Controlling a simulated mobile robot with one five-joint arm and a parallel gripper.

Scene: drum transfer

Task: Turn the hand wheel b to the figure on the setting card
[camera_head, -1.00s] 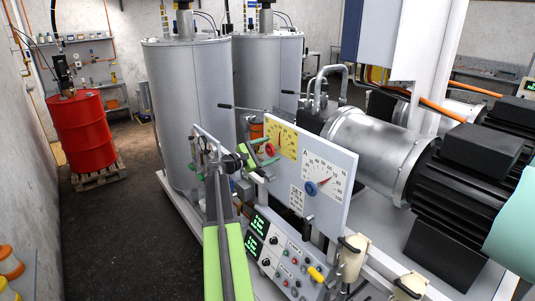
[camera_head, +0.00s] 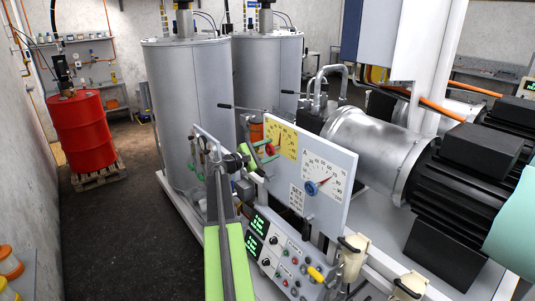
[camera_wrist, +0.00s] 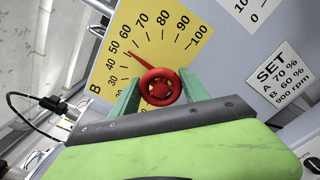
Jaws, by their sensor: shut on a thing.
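The hand wheel b is a small red wheel (camera_wrist: 160,88) with a red pointer on the yellow dial B (camera_wrist: 103,65). In the wrist view the pointer tip lies close to 50, slightly toward 60. My gripper (camera_wrist: 161,90) is shut on the wheel, one teal finger at each side. The setting card (camera_wrist: 281,75) reads SET, A 70 %, B 60 %, 900 rpm. In the head view the red wheel (camera_head: 269,149) shows at the left of the panel, with my gripper (camera_head: 263,155) at it.
The white dial A (camera_head: 328,170) with a blue hub stands right of dial B on the same grey panel. A control box (camera_head: 285,258) with green displays is below. Large motors fill the right. A red drum (camera_head: 82,132) stands on a pallet at the left, beside open dark floor.

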